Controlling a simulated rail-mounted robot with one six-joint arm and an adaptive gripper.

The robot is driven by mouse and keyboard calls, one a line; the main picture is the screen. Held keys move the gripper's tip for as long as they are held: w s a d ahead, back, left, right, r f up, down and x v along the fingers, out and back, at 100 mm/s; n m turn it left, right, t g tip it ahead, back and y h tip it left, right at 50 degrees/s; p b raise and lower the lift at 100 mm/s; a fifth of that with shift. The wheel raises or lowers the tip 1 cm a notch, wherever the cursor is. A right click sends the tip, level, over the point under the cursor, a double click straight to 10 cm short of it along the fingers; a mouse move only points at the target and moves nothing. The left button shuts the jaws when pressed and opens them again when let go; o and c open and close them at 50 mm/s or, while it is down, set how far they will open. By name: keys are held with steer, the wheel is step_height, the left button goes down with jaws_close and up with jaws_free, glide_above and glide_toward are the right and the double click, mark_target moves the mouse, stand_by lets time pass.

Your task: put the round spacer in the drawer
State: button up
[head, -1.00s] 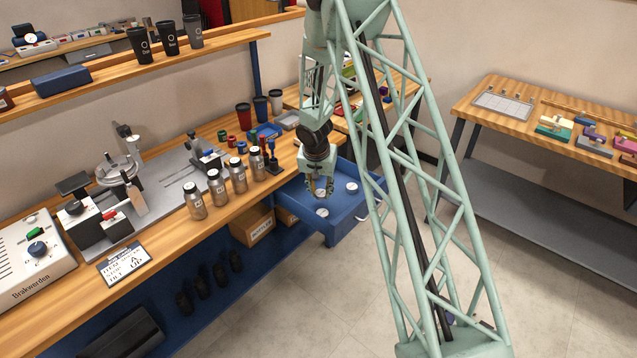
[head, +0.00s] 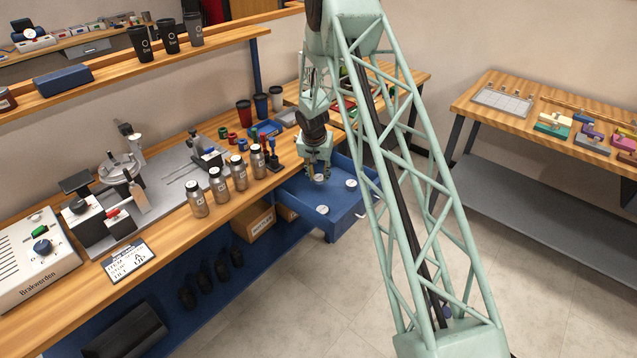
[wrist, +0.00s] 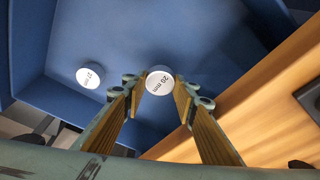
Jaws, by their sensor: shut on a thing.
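My gripper (head: 318,172) is over the open blue drawer (head: 345,226), near the workbench side. It is shut on a white round spacer (wrist: 160,82) marked "20 mm", which shows between the fingertips in the wrist view. The held spacer also shows below the fingers in the head view (head: 319,178). I cannot tell its exact height above the drawer floor. Two other white round spacers lie on the drawer floor, one near the front (head: 322,210) and one to the right (head: 351,183). One lying spacer, at left in the wrist view (wrist: 90,75), is marked with a size.
The wooden bench edge (wrist: 262,95) runs close to the right of my gripper in the wrist view. Several metal bottles (head: 238,174) and small red and blue pieces stand on the bench beside the drawer. The drawer floor has free room between the spacers.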

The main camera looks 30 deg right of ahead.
mark_target(318, 179)
steer(key=shift+f, duration=0.1)
steer(key=shift+f+b, duration=0.3)
steer(key=shift+f, duration=1.3)
steer(key=shift+f, duration=0.15)
steer(key=o, duration=0.9)
steer(key=shift+p+v, duration=0.65)
steer(key=shift+v, duration=5.45)
